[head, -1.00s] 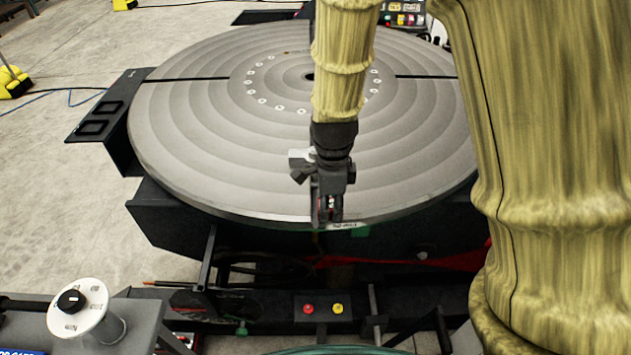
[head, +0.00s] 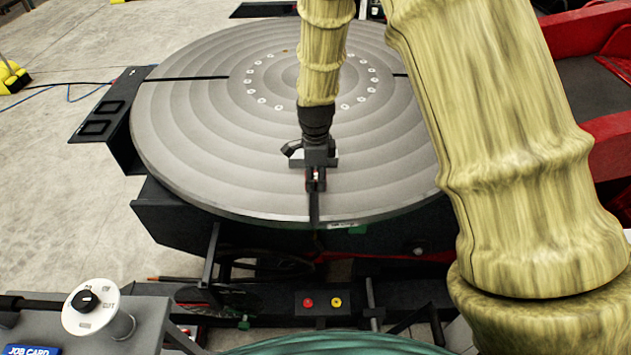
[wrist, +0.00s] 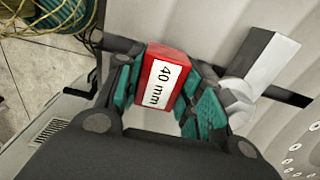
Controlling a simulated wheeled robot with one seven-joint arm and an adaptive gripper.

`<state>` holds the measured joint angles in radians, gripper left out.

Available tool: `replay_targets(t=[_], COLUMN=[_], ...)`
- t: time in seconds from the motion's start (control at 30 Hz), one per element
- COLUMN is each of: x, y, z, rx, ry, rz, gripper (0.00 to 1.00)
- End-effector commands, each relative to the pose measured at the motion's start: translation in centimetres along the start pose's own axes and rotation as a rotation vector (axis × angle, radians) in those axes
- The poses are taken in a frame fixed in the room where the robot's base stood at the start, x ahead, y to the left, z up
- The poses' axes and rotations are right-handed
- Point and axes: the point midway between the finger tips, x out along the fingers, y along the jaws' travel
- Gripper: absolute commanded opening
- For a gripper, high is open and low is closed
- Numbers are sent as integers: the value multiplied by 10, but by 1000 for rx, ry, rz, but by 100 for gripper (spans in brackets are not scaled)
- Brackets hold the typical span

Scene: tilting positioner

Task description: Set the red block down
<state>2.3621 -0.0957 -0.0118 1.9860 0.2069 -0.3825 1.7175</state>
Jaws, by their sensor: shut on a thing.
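The red block (wrist: 153,82) has a white "40 mm" label and sits between the teal finger pads in the wrist view. My gripper (wrist: 160,88) is shut on it. In the head view my gripper (head: 316,184) points down over the front part of the round grey positioner table (head: 210,140), just inside the rim. The table also fills the right of the wrist view (wrist: 300,35). In the head view the block is mostly hidden by the fingers. I cannot tell whether it touches the table.
A dark radial slot (head: 314,212) runs to the table's front rim below my gripper. A ring of bolts (head: 262,101) surrounds the table's centre. A panel with red and yellow buttons (head: 322,302) is in front. The table's left side is clear.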

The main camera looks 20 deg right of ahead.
Motion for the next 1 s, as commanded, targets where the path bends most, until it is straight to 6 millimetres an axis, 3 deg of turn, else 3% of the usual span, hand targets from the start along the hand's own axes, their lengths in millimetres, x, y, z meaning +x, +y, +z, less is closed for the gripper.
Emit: replay_targets(t=[0.3,0.83,0.87,0.9,1.0], x=[23,30,30,30,30], y=[0,0,1,1,1], z=[0,0,0,0,0], rx=[0,0,0,0,0], ry=[-1,-1,0,0,0], rz=[-1,-1,0,0,0], gripper=[0,0,39,46,46])
